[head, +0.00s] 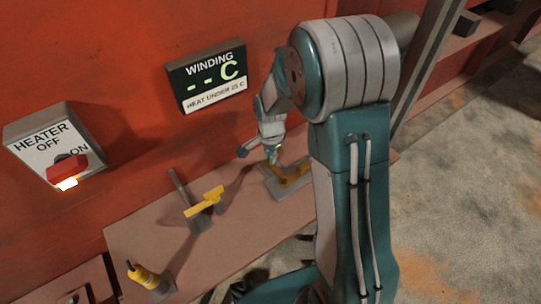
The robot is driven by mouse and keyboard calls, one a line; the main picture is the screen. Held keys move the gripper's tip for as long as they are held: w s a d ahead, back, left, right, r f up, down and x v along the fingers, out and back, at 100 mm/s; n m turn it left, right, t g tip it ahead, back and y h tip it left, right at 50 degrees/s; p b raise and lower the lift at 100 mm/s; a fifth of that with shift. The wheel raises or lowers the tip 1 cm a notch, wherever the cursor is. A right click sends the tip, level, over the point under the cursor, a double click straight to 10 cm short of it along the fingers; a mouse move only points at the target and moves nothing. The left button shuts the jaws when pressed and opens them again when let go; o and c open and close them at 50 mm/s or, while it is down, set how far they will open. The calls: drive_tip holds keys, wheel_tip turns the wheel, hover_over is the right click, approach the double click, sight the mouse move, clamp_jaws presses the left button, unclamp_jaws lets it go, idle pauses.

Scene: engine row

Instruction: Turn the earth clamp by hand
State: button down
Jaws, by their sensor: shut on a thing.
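A yellow piece (293,178) on a flat grey plate (272,187) stands on the brown ledge, and I take it to be the earth clamp. My gripper (273,158) reaches down to its left end, and its fingers look shut on the yellow piece. The fingertips are small in the head view, so the exact contact is hard to make out. My upper arm hides part of the ledge to the right of the clamp.
The brown ledge (128,232) also carries a yellow bar on a grey post (205,203) and a yellow cylinder (145,277). On the red wall are a heater switch box (27,124) and a winding display (198,98) reading "- - C". Concrete floor (455,185) lies open at right.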

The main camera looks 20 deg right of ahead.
drive_tip(key=shift+w+r+m, duration=0.15)
drive_tip(key=shift+w+m, duration=0.05)
drive_tip(key=shift+m, duration=0.4)
drive_tip(key=c, duration=0.8)
unclamp_jaws()
drive_tip(key=shift+s, duration=0.1)
wheel_tip(320, 180, up, 12)
drive_tip(key=shift+a+f, duration=0.1)
drive_tip(key=shift+f, duration=0.05)
